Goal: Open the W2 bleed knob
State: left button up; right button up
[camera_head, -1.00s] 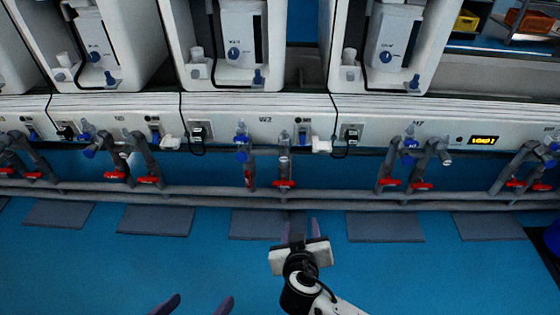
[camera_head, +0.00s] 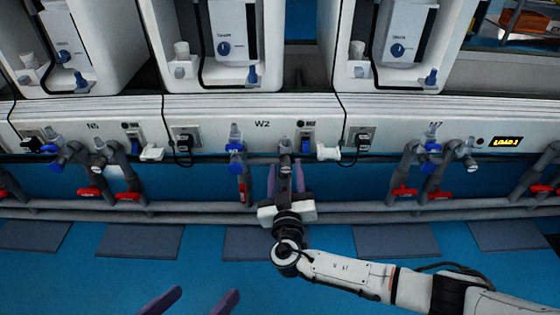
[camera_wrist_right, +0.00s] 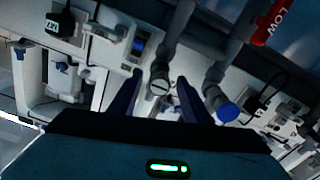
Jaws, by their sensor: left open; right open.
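The W2 station (camera_head: 262,124) is in the middle of the head view, with two pipe fittings below its label. The left fitting has a blue knob (camera_head: 235,148); the right is a grey capped fitting (camera_head: 286,146). Which is the bleed knob is not marked. My right gripper (camera_head: 285,174) is open just below the grey fitting. In the right wrist view a round, slotted grey cap (camera_wrist_right: 160,84) shows between its fingertips, with no visible grip on it. A blue cap (camera_wrist_right: 228,112) is to the right, outside the fingers. My left gripper (camera_head: 206,291) is open and empty at the bottom.
A red lever (camera_head: 244,191) hangs on the left W2 pipe; my right gripper blocks the view below the right pipe. A white spout-like part (camera_head: 328,153) and a black plug (camera_head: 184,144) flank the fittings. Horizontal grey pipes (camera_head: 370,207) run below.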

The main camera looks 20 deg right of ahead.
pick_arm(q)
jog(key=shift+w+a, duration=0.1)
jog(key=shift+w, duration=0.4)
pick_arm(e)
jog(key=shift+x, duration=0.95)
jog(key=shift+s, duration=0.1)
jog(key=c, duration=1.1)
jog(key=shift+o, duration=0.3)
